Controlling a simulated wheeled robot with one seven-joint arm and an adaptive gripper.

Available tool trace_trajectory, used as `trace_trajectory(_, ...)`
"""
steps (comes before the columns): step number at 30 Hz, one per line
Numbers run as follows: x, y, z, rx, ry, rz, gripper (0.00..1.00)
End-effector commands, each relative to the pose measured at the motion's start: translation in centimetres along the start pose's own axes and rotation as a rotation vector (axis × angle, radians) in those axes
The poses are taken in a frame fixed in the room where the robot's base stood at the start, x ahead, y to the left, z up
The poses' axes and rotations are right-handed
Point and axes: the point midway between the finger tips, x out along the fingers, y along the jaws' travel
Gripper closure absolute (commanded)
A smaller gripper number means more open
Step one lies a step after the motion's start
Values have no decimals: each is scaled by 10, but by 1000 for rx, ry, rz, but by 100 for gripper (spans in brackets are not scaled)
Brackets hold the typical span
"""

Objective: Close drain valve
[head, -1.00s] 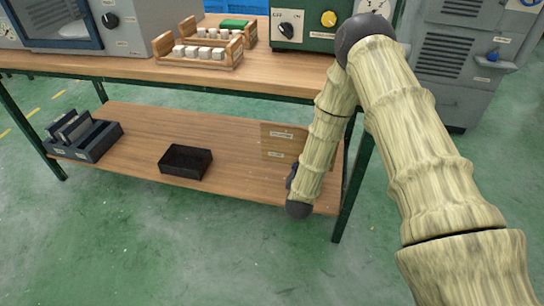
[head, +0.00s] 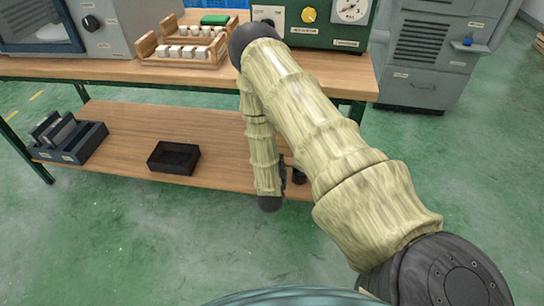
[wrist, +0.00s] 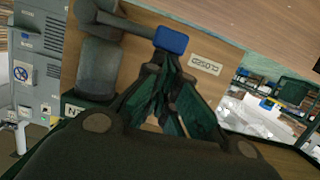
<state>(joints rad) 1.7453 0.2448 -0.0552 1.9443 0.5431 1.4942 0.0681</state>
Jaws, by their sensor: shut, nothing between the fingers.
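In the wrist view, a dark grey valve lever (wrist: 130,25) with a blue end (wrist: 172,40) runs in front of an upright wooden panel (wrist: 225,45). A stout grey pipe-like body (wrist: 99,68) stands below the lever's left part. A label reading CLOSED (wrist: 205,64), seen upside down, sits on the panel just right of the blue end. My gripper (wrist: 163,64) is shut and empty, its tips just below the blue end. I cannot tell whether they touch it. In the head view my arm hides the gripper and most of the valve area on the lower shelf.
The lower shelf (head: 110,117) holds a black open box (head: 173,158) and a dark slotted rack (head: 68,138) at the left. The tabletop (head: 110,68) lies above. Green floor is clear in front.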

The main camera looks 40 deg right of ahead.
Motion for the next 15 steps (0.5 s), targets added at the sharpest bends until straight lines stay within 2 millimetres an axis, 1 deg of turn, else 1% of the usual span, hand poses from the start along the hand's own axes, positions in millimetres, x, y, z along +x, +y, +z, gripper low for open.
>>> trace_trajectory(11,0,0,0,-1,-1,0,100)
trace_trajectory(15,-1,-1,-4,-1,-1,-1,100)
